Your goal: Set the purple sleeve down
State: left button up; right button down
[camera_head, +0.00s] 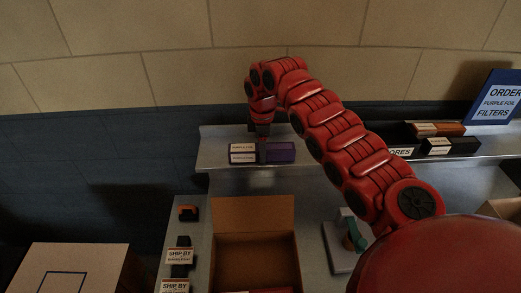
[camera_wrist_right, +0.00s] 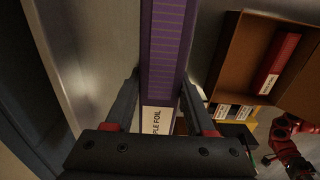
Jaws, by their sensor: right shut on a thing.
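The purple sleeve (camera_head: 280,152) is a long box with a white label end, at the left end of the raised shelf. My right gripper (camera_head: 263,138) reaches down from above and is shut on it near the label. In the right wrist view the purple sleeve (camera_wrist_right: 163,60) lies between the two fingers, with part of its label readable as "PLE FOIL". It lies along the shelf; I cannot tell whether its underside touches. A red part of my left arm (camera_wrist_right: 292,140) shows at the lower right there, but its jaws are unclear.
The shelf (camera_head: 215,158) has dark and orange-brown boxes (camera_head: 437,129) farther right, by a blue order sign (camera_head: 495,98). An open carton (camera_head: 253,211) stands below, with a red box (camera_wrist_right: 278,62) inside. Labelled black items (camera_head: 180,254) lie left of it.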

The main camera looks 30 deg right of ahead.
jog(key=c, duration=0.6)
grip_release()
jog(key=shift+f, duration=0.15)
jog(key=shift+c, duration=0.2)
jog(key=o, duration=0.4)
jog(key=shift+a, duration=0.2)
jog(key=shift+d+r, duration=0.1)
jog(key=shift+r, duration=0.15)
jog(key=shift+w+r, duration=0.15)
jog(key=shift+r, duration=0.2)
notch_tip(320, 180, up, 5)
jog(key=shift+r+b, duration=0.2)
jog(key=shift+b, duration=0.75)
notch_tip(320, 180, up, 6)
jog(key=p, duration=0.5)
